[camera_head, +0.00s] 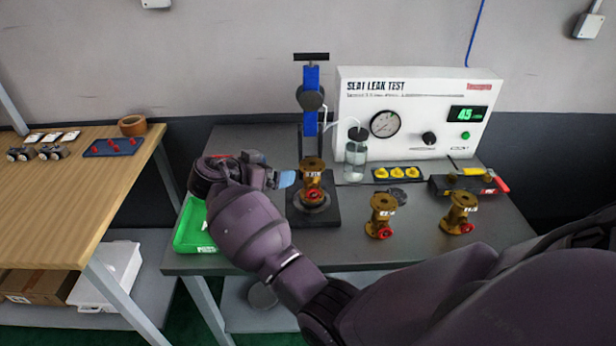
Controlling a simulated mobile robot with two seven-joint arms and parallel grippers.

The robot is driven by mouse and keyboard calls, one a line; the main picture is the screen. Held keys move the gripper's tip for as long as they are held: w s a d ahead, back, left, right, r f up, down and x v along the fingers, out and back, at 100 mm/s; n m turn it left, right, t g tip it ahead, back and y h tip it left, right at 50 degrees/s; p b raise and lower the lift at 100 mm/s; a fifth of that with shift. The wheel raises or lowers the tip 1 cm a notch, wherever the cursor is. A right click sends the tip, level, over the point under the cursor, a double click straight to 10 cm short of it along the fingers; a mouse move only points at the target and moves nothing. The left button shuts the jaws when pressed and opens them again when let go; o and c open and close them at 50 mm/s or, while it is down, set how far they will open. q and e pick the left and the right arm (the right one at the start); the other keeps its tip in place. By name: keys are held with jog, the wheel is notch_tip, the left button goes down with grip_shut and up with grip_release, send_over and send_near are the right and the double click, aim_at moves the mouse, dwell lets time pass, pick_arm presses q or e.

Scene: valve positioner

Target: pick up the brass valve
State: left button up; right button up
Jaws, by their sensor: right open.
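One valve (313,178) sits on the black base of the clamp stand (311,98). A second valve (381,212) and a third valve (460,212) stand on the bare bench to its right. My right gripper (288,179) is open, with its light blue fingertip just left of the valve on the stand. I cannot tell whether they touch. My forearm and wrist hide part of the gripper and the bench's front left. My left gripper is not in view.
A white seat leak test panel (415,112) stands at the back, with a glass bottle (356,158) before it. A green tray (190,228) lies at the bench's left, partly behind my wrist. A yellow-cup tray (396,174) and a tool block (470,184) lie behind the loose valves. A wooden table (70,200) stands left.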

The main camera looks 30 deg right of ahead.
aim_at(310, 177)
jog(key=d+f, duration=0.1)
jog(key=d, duration=0.2)
jog(key=s+d+f+m, duration=0.1)
jog(key=d, duration=0.2)
jog(key=d+f+m+g, duration=0.1)
jog(key=d+f, duration=0.1)
jog(key=d, duration=0.1)
jog(key=shift+s+d+p, duration=0.15)
jog(key=shift+s+p, duration=0.15)
jog(key=shift+p, duration=0.05)
jog(key=shift+d+f, duration=0.2)
jog(key=shift+d, duration=0.15)
jog(key=shift+c, duration=0.3)
jog(key=c, duration=1.7)
jog(key=shift+o, duration=0.2)
jog(key=shift+w+r, duration=0.1)
jog(key=shift+r, duration=0.05)
